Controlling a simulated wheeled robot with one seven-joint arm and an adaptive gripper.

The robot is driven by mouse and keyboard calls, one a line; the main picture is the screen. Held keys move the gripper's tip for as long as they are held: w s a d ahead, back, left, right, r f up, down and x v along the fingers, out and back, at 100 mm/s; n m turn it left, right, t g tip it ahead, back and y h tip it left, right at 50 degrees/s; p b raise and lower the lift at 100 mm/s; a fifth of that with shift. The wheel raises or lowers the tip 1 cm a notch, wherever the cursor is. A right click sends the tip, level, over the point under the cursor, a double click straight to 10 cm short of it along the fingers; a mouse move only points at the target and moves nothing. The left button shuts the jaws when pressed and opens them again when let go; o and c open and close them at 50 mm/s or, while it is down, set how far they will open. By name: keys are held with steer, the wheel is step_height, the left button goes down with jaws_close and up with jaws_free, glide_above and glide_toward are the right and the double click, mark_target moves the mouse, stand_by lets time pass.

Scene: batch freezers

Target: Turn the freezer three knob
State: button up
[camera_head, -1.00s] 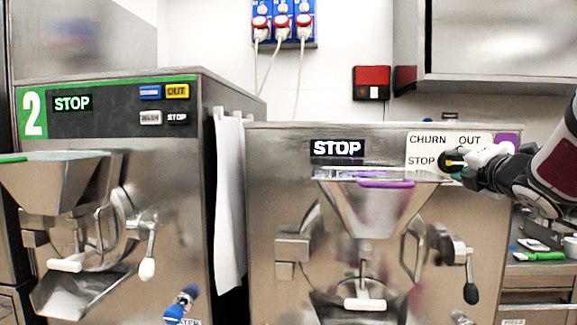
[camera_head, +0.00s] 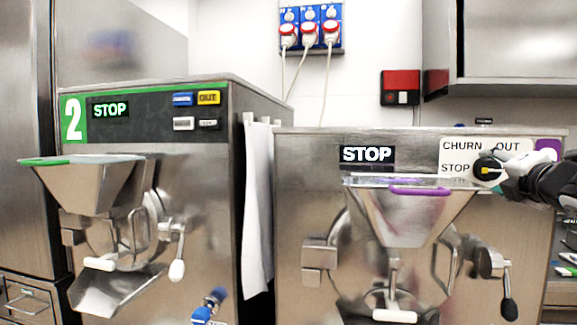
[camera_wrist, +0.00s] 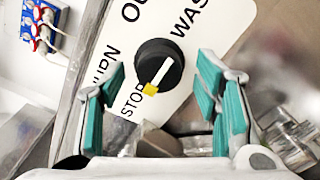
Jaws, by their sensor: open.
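The freezer three knob (camera_head: 487,170) is round and black with a white pointer tipped yellow, on the white label panel of the right machine. In the wrist view the knob (camera_wrist: 172,57) shows whole, its yellow tip at the STOP label. My gripper (camera_head: 508,172) is at the knob's right side in the head view. In the wrist view my gripper (camera_wrist: 162,82) is open, its green-padded fingers to either side of the knob with gaps between.
The right machine's hopper (camera_head: 410,215) with a purple handle is below and left of the knob. The freezer marked 2 (camera_head: 150,125) stands at left, with a white cloth (camera_head: 257,210) between the machines. A steel cabinet (camera_head: 515,45) hangs at upper right.

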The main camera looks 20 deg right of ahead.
steer(key=v, duration=1.1)
steer(key=shift+s+a, duration=0.3)
steer(key=shift+s+f, duration=0.1)
